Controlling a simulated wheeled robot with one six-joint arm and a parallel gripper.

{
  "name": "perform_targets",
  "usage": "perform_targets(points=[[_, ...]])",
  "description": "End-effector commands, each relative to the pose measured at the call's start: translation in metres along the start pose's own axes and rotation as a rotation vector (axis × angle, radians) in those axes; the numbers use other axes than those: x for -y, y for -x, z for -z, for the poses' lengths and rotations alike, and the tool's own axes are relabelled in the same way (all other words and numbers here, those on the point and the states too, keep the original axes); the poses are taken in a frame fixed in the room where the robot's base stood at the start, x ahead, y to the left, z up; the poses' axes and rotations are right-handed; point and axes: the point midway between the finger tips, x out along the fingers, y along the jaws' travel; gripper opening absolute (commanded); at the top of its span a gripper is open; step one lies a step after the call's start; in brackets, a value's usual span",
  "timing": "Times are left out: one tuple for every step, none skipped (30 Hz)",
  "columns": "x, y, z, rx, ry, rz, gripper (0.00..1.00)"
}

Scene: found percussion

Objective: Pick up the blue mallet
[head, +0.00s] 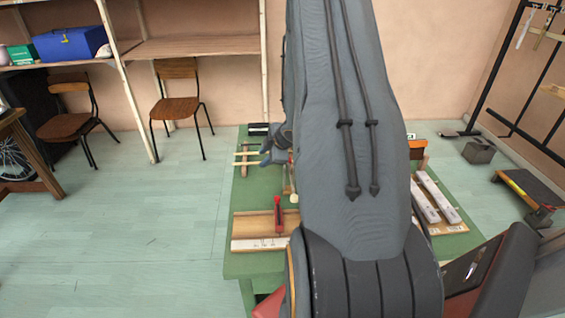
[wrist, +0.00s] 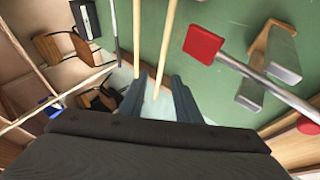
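I cannot make out a blue mallet in either view; my arm covers the middle of the head view. My gripper (wrist: 158,90) is open in the wrist view, its two dark blue-grey fingers apart. Two pale wooden sticks (wrist: 165,45) run toward the gap between them, and I cannot tell whether they lie inside it. In the head view my gripper (head: 268,157) is partly hidden by my arm, beside the pale sticks (head: 246,154) over the green table (head: 238,192). A red-headed mallet (wrist: 203,45) with a grey handle lies right of the fingers; it also shows in the head view (head: 277,212).
A wooden tray (head: 252,228) with a pale front strip sits at the table's near left. White bars (head: 437,197) lie on the right. A black box (head: 258,129) stands at the far edge. Chairs (head: 177,108) and shelves (head: 195,46) stand behind; the floor at left is clear.

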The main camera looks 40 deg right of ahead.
Motion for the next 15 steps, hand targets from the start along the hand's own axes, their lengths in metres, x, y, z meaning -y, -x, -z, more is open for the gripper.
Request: perform_targets(points=[[0.0, -0.003, 0.0, 0.0, 0.0, 0.0, 0.3], [0.001, -0.005, 0.0, 0.0, -0.001, 0.001, 0.3], [0.001, -0.01, 0.0, 0.0, -0.001, 0.002, 0.3], [0.001, -0.013, -0.001, 0.0, -0.001, 0.002, 0.3], [0.001, -0.017, -0.001, 0.0, -0.002, 0.002, 0.3], [0.002, -0.021, -0.002, 0.0, -0.002, 0.002, 0.3], [0.002, -0.025, -0.002, 0.0, -0.001, 0.002, 0.3], [0.002, -0.028, -0.003, 0.0, -0.002, 0.002, 0.3], [0.002, -0.033, -0.002, 0.0, -0.002, 0.001, 0.3], [0.002, -0.037, -0.003, 0.0, -0.002, 0.001, 0.3], [0.002, -0.04, -0.002, 0.0, -0.002, 0.001, 0.3], [0.002, -0.043, -0.002, 0.0, -0.001, 0.001, 0.3], [0.002, -0.045, -0.002, 0.0, -0.001, 0.001, 0.3], [0.002, -0.047, -0.002, 0.0, -0.001, 0.001, 0.3], [0.002, -0.049, -0.002, 0.0, -0.001, 0.001, 0.3]])
